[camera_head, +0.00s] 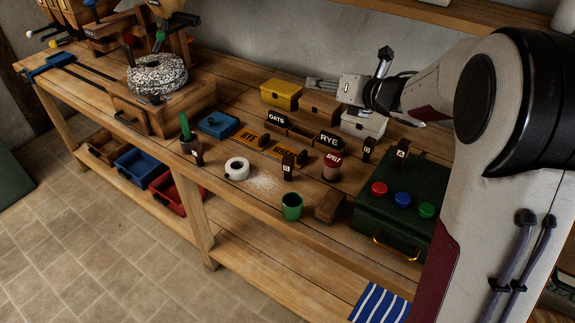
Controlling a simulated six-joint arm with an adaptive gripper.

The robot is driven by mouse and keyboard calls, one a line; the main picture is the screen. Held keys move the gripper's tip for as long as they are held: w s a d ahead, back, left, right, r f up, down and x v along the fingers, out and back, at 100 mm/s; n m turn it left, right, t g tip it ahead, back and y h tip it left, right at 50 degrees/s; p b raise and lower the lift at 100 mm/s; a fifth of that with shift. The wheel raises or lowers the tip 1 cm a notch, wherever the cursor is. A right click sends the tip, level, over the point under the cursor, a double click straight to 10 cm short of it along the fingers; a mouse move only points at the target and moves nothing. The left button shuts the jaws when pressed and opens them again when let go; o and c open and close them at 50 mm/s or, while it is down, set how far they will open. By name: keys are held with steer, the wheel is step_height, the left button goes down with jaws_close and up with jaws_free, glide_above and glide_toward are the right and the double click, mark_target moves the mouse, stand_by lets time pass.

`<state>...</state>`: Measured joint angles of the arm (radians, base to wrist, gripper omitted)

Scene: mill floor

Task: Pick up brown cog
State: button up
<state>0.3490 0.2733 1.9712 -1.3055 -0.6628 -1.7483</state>
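I cannot make out a brown cog anywhere in the camera_head view. My gripper (384,62) is above the back of the wooden bench, with its dark fingers pointing up and away from the bench top. It touches nothing that I can see. The fingers overlap from this angle, so I cannot tell whether they are open or shut. My arm hides part of the bench at the right.
Blue (137,168) and red bins stand below.

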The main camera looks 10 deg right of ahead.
steer(key=s+a+f+n+g+y, duration=0.1)
steer(key=s+f+n+g+y, duration=0.1)
steer(key=f+n, duration=0.4)
steer(key=s+a+f+n+g+y, duration=0.2)
steer(key=f+n+g+y, duration=0.1)
steer(key=f+n, duration=0.3)
steer(key=shift+s+a+f+n+g+y, duration=0.2)
steer(key=shift+a+n+g+y, duration=0.1)
steer(key=shift+y, duration=0.5)
steer(key=shift+f, duration=0.15)
glide_toward(293, 164)
steer(key=x, duration=0.4)
steer(key=shift+a+f, duration=0.1)
steer(key=shift+a, duration=0.05)
steer(key=shift+w+a+f, duration=0.1)
steer(key=shift+w+a, duration=0.3)
steer(key=shift+a, duration=0.05)
steer(key=shift+a, duration=0.1)
steer(key=shift+x, duration=3.05)
